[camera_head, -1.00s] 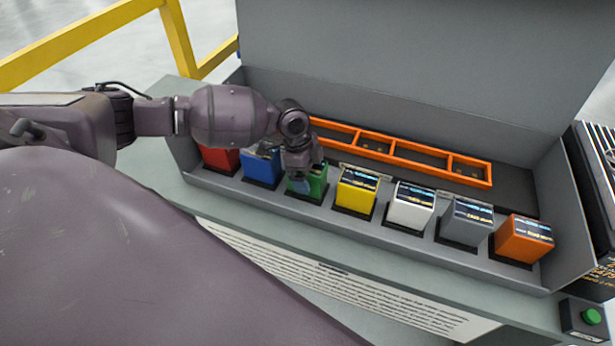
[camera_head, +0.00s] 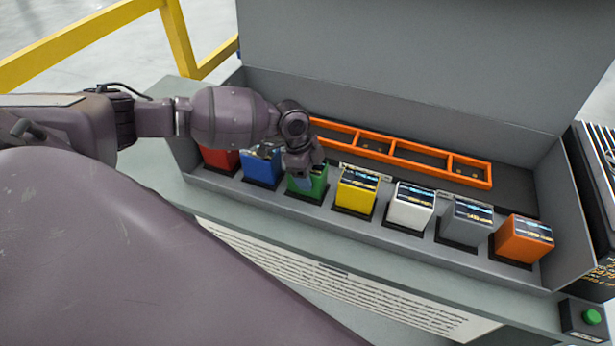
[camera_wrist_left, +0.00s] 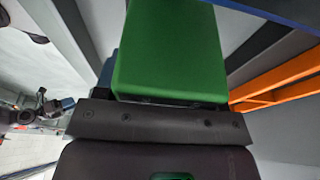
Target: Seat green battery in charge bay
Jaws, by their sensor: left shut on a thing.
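The green battery (camera_head: 321,180) stands in the front row, between the blue and yellow batteries. My left gripper (camera_head: 306,181) is on it from above and shut on it, covering part of its top and front. In the left wrist view the green battery (camera_wrist_left: 172,50) fills the upper middle, right at the gripper's dark plate. An orange frame with several compartments (camera_head: 388,157) lies behind the row. Whether the battery's base touches its dark slot is hard to tell. My right gripper is not in view.
Beside it stand red (camera_head: 219,159), blue (camera_head: 262,168), yellow (camera_head: 356,190), white (camera_head: 410,206), grey (camera_head: 466,222) and orange (camera_head: 523,239) batteries. A tall grey back panel (camera_head: 430,70) and side walls enclose them. A green button (camera_head: 592,316) is at the lower right.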

